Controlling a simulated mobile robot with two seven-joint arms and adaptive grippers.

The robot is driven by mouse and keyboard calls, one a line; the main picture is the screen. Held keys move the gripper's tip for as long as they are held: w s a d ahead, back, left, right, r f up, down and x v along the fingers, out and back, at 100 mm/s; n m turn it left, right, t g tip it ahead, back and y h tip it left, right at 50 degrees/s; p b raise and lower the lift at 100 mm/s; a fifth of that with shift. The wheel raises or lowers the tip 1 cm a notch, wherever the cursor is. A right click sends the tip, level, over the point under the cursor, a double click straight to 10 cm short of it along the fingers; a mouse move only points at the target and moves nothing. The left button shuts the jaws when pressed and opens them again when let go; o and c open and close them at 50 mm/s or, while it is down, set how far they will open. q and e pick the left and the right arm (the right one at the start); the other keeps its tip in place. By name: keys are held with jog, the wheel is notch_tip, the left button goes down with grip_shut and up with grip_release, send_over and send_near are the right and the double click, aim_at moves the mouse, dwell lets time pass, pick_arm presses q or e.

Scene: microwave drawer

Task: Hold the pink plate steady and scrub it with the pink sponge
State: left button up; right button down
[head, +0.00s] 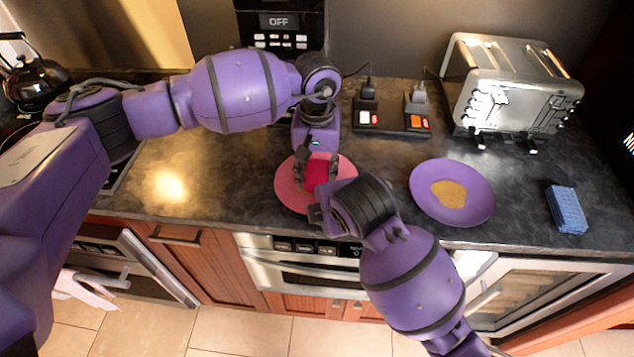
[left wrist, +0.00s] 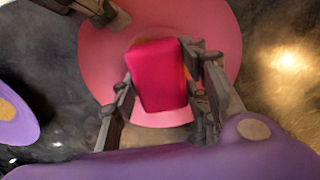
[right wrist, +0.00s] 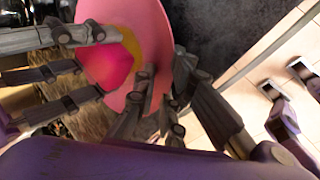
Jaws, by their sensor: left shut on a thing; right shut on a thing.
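The pink plate (head: 287,184) lies at the front of the dark counter, under both grippers. The dark pink sponge (head: 317,176) is on the plate. My left gripper (head: 316,170) reaches down from above and is shut on the sponge, with a finger on each side in the left wrist view (left wrist: 160,72). My right gripper (right wrist: 160,105) is shut on the plate's rim at the near side. A yellow stain (right wrist: 132,45) shows on the plate beside the sponge in the right wrist view; the rest is covered.
A purple plate (head: 474,203) with a brown stain lies to the right, with a blue sponge (head: 568,208) beyond it. A silver toaster (head: 515,85) and two switched sockets (head: 391,119) stand behind. A kettle (head: 36,78) is at far left. The counter left of the pink plate is clear.

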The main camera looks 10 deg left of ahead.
pick_arm(q)
jog(key=shift+f, duration=0.7)
dwell(0.3)
jog(key=shift+s, duration=0.15)
